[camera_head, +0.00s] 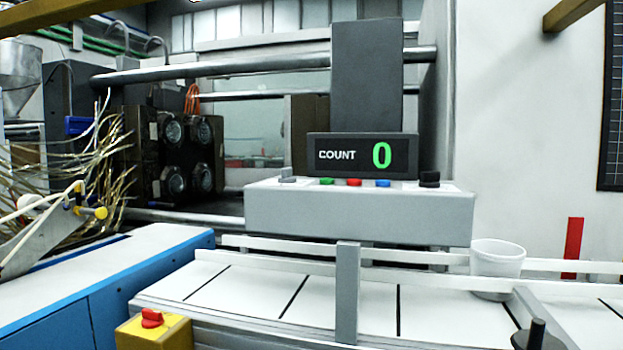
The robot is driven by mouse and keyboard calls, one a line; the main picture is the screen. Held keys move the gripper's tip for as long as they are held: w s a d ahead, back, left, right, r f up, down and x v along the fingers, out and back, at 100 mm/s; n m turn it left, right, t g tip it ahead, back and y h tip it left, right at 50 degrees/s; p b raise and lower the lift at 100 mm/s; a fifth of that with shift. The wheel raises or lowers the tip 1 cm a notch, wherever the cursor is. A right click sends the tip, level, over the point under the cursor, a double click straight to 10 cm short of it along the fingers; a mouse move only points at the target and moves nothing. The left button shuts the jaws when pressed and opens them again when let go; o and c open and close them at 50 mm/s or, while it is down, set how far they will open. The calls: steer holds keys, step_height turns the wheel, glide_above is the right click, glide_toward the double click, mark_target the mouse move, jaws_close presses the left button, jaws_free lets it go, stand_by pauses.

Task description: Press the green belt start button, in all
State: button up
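The green belt start button (327,181) is a small green cap on top of a grey control box (360,211). My gripper is not in view.
Red (353,182) and blue (382,183) buttons sit right of the green one, with a black knob (429,179) beyond. A white cup (497,267) stands on the white belt (440,312). Rails and a grey post (347,292) front the box. A yellow box (155,335) has a red button.

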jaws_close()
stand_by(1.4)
